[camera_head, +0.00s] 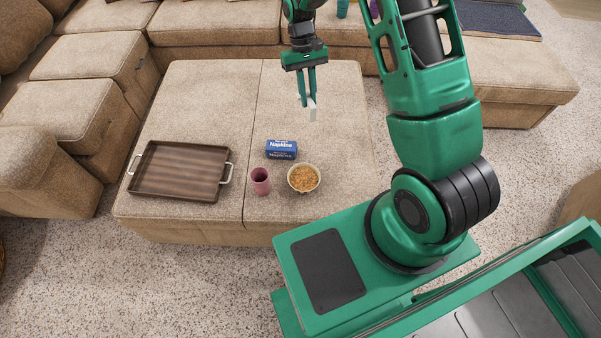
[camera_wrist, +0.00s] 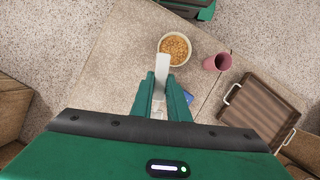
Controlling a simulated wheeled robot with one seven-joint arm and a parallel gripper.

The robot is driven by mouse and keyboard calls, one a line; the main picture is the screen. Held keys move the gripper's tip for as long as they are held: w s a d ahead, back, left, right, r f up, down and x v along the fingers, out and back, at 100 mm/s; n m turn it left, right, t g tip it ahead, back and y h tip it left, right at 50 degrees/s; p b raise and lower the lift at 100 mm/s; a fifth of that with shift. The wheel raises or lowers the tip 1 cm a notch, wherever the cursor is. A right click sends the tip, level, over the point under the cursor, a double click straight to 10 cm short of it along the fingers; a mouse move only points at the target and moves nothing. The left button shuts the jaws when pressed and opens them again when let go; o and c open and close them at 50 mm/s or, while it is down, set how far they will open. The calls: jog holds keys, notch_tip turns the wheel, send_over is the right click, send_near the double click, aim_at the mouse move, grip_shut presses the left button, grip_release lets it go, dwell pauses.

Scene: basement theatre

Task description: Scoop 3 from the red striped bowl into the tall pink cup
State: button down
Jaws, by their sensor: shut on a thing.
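The bowl (camera_head: 304,178) is small and pale, filled with orange-brown bits, and stands near the front edge of the ottoman; red stripes cannot be made out. It also shows in the wrist view (camera_wrist: 174,47). The pink cup (camera_head: 260,181) stands upright just left of the bowl; in the wrist view the cup (camera_wrist: 217,62) is to the bowl's right. My gripper (camera_head: 307,100) is shut on a white scoop (camera_head: 312,114), held above the ottoman behind the bowl. In the wrist view the scoop (camera_wrist: 161,70) points toward the bowl. Whether it holds anything cannot be told.
A blue napkin box (camera_head: 281,149) lies behind the cup and bowl. A brown tray with metal handles (camera_head: 180,171) lies on the left of the beige ottoman (camera_head: 205,90). The ottoman's back part is clear. Beige sofas (camera_head: 215,22) stand around it.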

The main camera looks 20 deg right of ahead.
jog(key=s+a+f+m+g+y, duration=0.1)
jog(key=s+a+f+m+y, duration=0.15)
jog(key=s+a+f, duration=0.4)
jog(key=s+a+f+m+y, duration=0.1)
jog(key=s+a+f+m, duration=0.25)
jog(key=s+f, duration=0.6)
jog(key=shift+m+t+h, duration=0.3)
jog(key=shift+t+h, duration=0.05)
jog(key=shift+t, duration=0.05)
jog(key=shift+d+f, duration=0.2)
jog(key=shift+f, duration=1.15)
jog(key=shift+d+f, duration=0.25)
jog(key=shift+f, duration=1.05)
jog(key=shift+d+f, duration=0.2)
jog(key=shift+f, duration=1.15)
jog(key=shift+w+d+f+t, duration=0.1)
jog(key=shift+w+d+t, duration=0.15)
jog(key=shift+w+t, duration=0.1)
jog(key=shift+w+d+h, duration=0.1)
jog(key=shift+w+h, duration=0.05)
jog(key=shift+h, duration=0.25)
notch_tip(320, 180, up, 8)
jog(key=s+a, duration=0.1)
jog(key=s, duration=0.1)
jog(key=shift+s+a, duration=0.35)
jog(key=shift+a, duration=0.05)
jog(key=shift+r, duration=0.2)
